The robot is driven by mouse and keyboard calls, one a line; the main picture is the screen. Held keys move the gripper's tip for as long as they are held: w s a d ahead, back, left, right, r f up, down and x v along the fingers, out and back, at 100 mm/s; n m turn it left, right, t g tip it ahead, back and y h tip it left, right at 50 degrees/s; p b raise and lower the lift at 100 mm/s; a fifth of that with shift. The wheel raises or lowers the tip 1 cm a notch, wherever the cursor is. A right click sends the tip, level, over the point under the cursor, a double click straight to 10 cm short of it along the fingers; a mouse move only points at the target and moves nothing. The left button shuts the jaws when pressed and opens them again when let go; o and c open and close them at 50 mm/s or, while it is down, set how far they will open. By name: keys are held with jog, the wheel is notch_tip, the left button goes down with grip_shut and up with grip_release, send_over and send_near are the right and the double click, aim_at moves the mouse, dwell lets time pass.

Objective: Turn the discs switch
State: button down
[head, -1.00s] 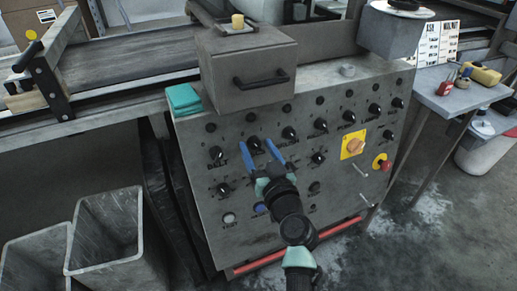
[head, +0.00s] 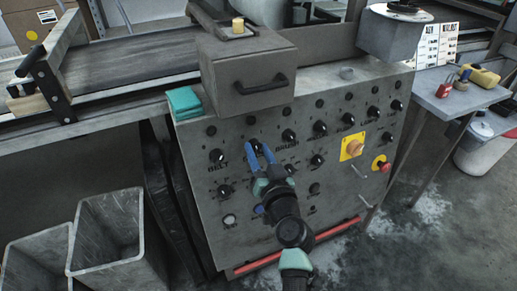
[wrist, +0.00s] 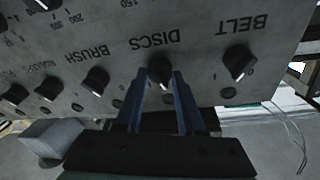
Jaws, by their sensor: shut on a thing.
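The discs switch (wrist: 160,70) is a black rotary knob with a white pointer mark, on a grey control panel (head: 240,190). In the wrist view, which shows the panel upside down, the word DISCS stands beside it. My gripper (wrist: 159,76) has its two blue fingers on either side of this knob, shut on it. In the head view my gripper (head: 260,147) reaches up to the upper knob row, between the BELT and BRUSH labels. The fingers partly hide the knob there.
The belt knob (wrist: 240,62) and brush knob (wrist: 96,80) flank the discs switch closely. A yellow-backed orange switch (head: 354,148) and a red button (head: 382,165) are farther right. A grey box with a handle (head: 247,80) juts out above. Grey bins (head: 110,235) stand left.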

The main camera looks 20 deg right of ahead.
jog(key=m+p, duration=0.1)
jog(key=m, duration=0.1)
jog(key=m+p, duration=0.2)
jog(key=m+g+p, duration=0.1)
jog(key=m, duration=0.1)
jog(key=shift+r+h+p, duration=0.25)
jog(key=shift+h+p, duration=0.05)
jog(key=shift+h, duration=0.1)
jog(key=m+p, duration=0.4)
jog(key=shift+f+m+g, duration=0.15)
jog(key=shift+m+g, duration=0.15)
jog(key=shift+g, duration=0.1)
jog(key=c, duration=0.5)
grip_release()
jog(key=shift+s, duration=0.15)
jog(key=p+v, duration=0.2)
jog(key=v, duration=1)
jog(key=shift+s+a, duration=0.15)
jog(key=shift+s, duration=0.2)
